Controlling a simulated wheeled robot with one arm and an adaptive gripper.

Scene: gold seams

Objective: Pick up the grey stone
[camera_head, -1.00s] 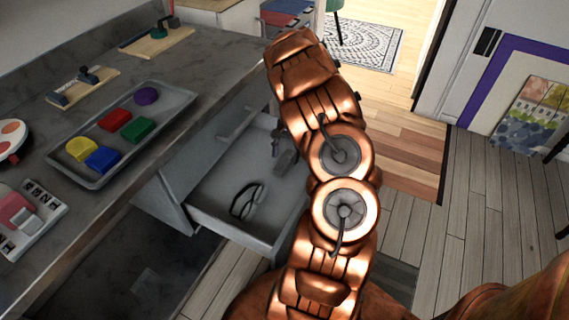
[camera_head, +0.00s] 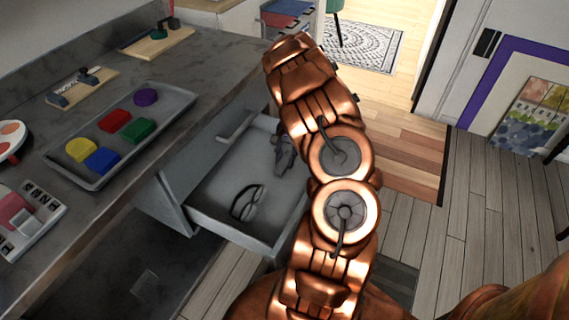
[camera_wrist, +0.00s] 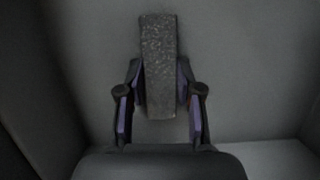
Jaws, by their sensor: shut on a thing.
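The grey stone (camera_wrist: 158,65) is a speckled, oblong block in the wrist view. It lies lengthwise between the two fingers of my gripper (camera_wrist: 160,105), which are shut on its sides. In the head view my gripper (camera_head: 284,155) is a dark shape over the open drawer (camera_head: 215,195), at the drawer's right side, partly behind my copper arm. I cannot make out the stone in the head view. I cannot tell whether it touches the drawer floor.
Black-framed glasses (camera_head: 248,203) lie in the drawer, left of my gripper. The drawer walls stand close around. On the counter (camera_head: 130,185) above is a grey tray (camera_head: 178,107) with several coloured blocks. Wooden floor lies open to the right.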

